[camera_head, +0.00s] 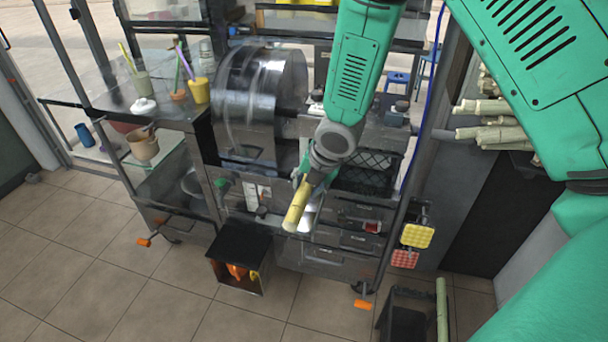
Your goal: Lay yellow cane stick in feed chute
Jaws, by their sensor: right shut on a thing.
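A yellow cane stick (297,207) is held in my right gripper (309,176). The gripper is shut on its upper end, and the stick slants down to the lower left in front of the press. The press (258,100) is a metal machine with a large rounded steel cover. A pale metal surface that may be the feed chute (307,219) shows just behind the stick; the stick and gripper hide part of it. I cannot tell whether the stick touches it. My left gripper is not in view.
Several pale cane sticks (490,122) lie stacked on a shelf at the right. A dark bin (405,318) with a cane stick (442,310) beside it stands at the lower right. A black open box (238,245) sits below the press. Cups stand on the left counter.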

